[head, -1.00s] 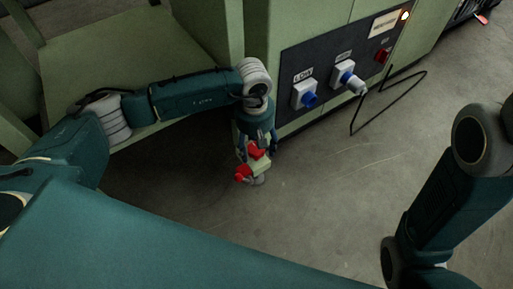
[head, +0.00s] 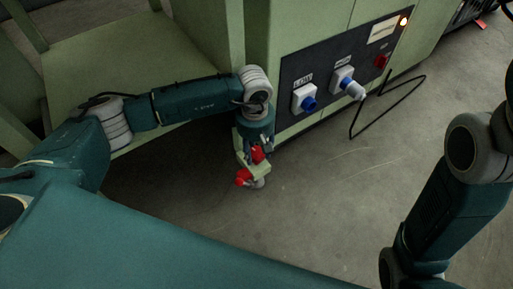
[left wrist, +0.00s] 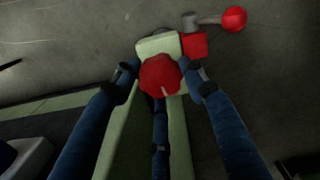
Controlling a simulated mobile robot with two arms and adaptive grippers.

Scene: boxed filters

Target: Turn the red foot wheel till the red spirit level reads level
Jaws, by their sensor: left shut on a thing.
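My left gripper (head: 257,153) points down at the foot of the green machine, at its near corner. In the left wrist view its fingers (left wrist: 162,80) are shut on the red foot wheel (left wrist: 160,75), a round knob with a pale mark. The wheel shows partly between the fingers in the head view (head: 259,155). A pale green block (left wrist: 158,45) sits beside it, with a red block (left wrist: 195,44) and a red ball (left wrist: 234,18) on a grey stem. I cannot make out a spirit level or its bubble. My right gripper is out of view.
The green machine (head: 215,35) has a dark panel with LOW (head: 303,98) and HIGH (head: 345,82) sockets, a red switch (head: 381,62) and a lit lamp (head: 403,21).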

